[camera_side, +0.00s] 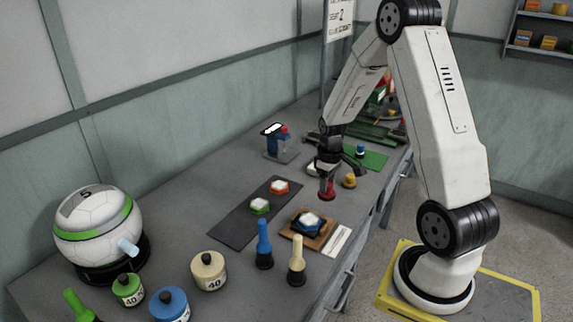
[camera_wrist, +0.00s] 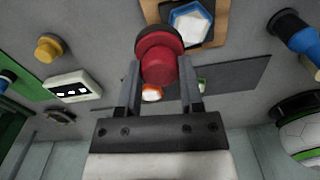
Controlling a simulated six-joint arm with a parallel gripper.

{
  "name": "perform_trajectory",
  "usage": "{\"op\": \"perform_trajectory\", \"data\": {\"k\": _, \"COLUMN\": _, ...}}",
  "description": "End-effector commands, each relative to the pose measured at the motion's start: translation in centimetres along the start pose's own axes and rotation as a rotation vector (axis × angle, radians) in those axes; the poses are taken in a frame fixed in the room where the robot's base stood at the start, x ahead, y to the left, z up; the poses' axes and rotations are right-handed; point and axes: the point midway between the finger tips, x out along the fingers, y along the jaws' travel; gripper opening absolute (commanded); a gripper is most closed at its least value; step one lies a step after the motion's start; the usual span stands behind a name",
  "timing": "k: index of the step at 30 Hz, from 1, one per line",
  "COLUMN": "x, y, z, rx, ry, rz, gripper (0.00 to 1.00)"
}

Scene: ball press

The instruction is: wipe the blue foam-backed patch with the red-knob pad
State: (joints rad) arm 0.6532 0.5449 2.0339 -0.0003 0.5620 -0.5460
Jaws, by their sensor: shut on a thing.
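My gripper (camera_wrist: 160,82) is shut on the red knob of the red-knob pad (camera_wrist: 158,56); a finger lies on each side of it in the wrist view. In the side view the pad (camera_side: 326,187) hangs beneath my gripper (camera_side: 328,172), apparently above the table. The blue foam-backed patch (camera_side: 308,222), a blue piece with a white hexagonal top, sits on a wooden board to the lower left of the pad. It also shows in the wrist view (camera_wrist: 190,22), just beyond the pad. The underside of the pad is hidden.
A dark mat (camera_side: 238,222) holds a red-and-white and a green-and-white hexagonal piece. A blue-handled tool (camera_side: 264,240) and a cream-handled tool (camera_side: 297,255) stand close in front of the board. A yellow knob (camera_side: 349,181) stands right of my gripper. A white ball (camera_side: 90,235) stands far left.

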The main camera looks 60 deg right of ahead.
Motion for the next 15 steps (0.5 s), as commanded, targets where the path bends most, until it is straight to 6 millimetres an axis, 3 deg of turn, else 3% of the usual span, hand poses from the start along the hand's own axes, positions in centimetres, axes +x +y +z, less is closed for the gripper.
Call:
{"op": "perform_trajectory", "data": {"k": 5, "x": 0.1, "y": -1.3, "z": -1.6, "rx": -0.092, "ry": -0.001, "rz": -0.001, "gripper": 0.00}}
{"op": "perform_trajectory", "data": {"k": 15, "x": 0.5, "y": -1.5, "z": -1.8, "rx": -0.109, "ry": -0.001, "rz": -0.001, "gripper": 0.00}}
